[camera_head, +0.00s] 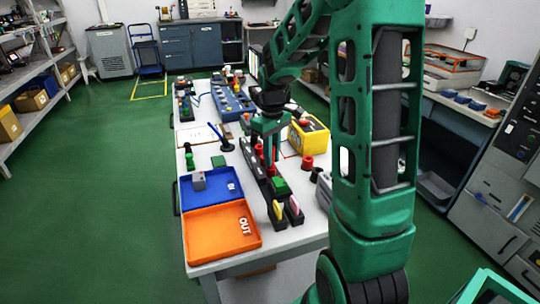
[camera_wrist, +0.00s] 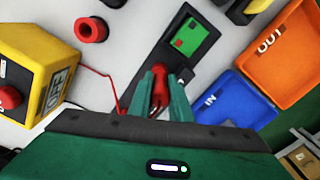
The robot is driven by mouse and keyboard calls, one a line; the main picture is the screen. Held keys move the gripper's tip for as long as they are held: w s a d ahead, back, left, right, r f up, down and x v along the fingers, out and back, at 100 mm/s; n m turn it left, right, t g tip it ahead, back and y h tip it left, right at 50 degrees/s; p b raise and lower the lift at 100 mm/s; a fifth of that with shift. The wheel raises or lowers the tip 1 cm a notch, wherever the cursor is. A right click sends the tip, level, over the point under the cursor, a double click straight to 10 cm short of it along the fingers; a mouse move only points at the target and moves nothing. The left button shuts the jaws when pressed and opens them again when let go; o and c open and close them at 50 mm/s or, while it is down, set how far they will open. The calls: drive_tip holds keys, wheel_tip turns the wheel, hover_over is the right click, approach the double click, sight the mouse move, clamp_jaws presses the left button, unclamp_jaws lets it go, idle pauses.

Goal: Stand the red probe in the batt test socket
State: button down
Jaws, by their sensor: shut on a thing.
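My gripper (camera_head: 267,138) points down over a long black rack (camera_head: 250,158) on the table. In the wrist view its green fingers (camera_wrist: 164,98) are closed around a red probe (camera_wrist: 158,74). A thin red wire runs from near the fingers toward a yellow box (camera_wrist: 30,70). The probe's lower end is hidden, so I cannot tell whether it is seated or above the rack. A red ring-shaped holder (camera_wrist: 91,29) with a dark hole stands apart on the table; it also shows in the head view (camera_head: 307,163). No batt test label is legible.
A green block (camera_head: 279,184) sits on the rack near yellow and pink pieces. A blue IN tray (camera_head: 190,204) and an orange OUT tray (camera_head: 200,240) lie left. The yellow box (camera_head: 309,138) stands right of my gripper. A blue unit (camera_head: 232,102) is behind.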

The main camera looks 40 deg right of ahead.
drive_tip(key=c, duration=1.5)
unclamp_jaws()
drive_tip(key=shift+c, duration=0.2)
drive_tip(key=shift+r, duration=0.1)
wheel_tip(320, 180, up, 10)
drive_tip(key=shift+r, duration=0.25)
drive_tip(key=s+a+f+m, duration=0.1)
drive_tip(key=s+m, duration=0.3)
drive_tip(key=s, duration=1)
drive_tip(key=s+a+f+m, duration=0.1)
drive_tip(key=s+f+m, duration=0.2)
drive_tip(key=s, duration=1.1)
drive_tip(key=shift+a+f+m, duration=0.2)
drive_tip(key=shift+a+m, duration=0.2)
drive_tip(key=shift+m, duration=0.4)
